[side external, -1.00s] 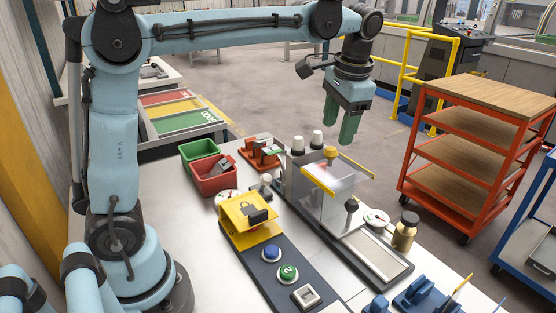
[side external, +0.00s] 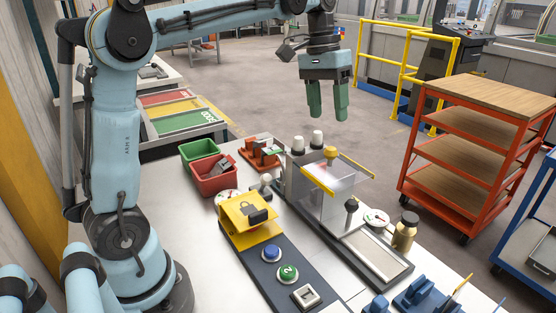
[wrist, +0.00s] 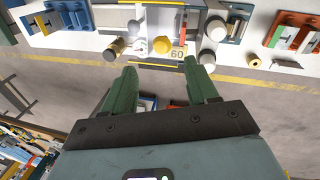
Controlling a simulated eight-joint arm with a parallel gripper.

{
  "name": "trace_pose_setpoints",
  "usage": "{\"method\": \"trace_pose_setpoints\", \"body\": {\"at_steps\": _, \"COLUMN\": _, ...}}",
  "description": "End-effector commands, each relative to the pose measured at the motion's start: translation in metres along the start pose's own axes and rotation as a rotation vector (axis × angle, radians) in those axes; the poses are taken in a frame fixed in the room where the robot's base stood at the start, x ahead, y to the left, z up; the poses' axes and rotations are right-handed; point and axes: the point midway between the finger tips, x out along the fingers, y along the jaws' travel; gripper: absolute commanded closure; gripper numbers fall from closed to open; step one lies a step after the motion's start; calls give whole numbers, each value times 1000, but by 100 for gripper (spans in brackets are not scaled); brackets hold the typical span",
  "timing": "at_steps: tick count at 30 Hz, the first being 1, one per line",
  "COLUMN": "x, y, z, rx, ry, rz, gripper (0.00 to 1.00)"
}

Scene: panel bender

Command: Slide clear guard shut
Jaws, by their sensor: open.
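The clear guard (side external: 345,199) is a transparent box with yellow edge strips, standing on a grey track (side external: 379,257) on the table. A dark ball knob (side external: 351,205) shows at its front side. A yellow knob (side external: 331,153) stands at the guard's back end; it also shows in the wrist view (wrist: 161,45). My gripper (side external: 327,114) has two green fingers, spread apart with nothing between them. It hangs pointing down, above and behind the guard, apart from it. In the wrist view my gripper's fingers (wrist: 166,76) are open, with the guard area beyond their tips.
A yellow padlock box (side external: 247,220) and a button panel (side external: 287,270) stand left of the guard. A brown jar (side external: 404,231) and a dial (side external: 376,218) stand right of it. Red and green bins (side external: 213,174) are at back left. An orange cart (side external: 470,150) stands at right.

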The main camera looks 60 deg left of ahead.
Motion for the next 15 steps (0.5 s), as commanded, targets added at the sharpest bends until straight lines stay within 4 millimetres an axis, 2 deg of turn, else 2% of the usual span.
{"method": "trace_pose_setpoints", "body": {"at_steps": 15, "x": 92, "y": 0, "z": 0, "rx": 4, "ry": -1, "rz": -3, "gripper": 42}}
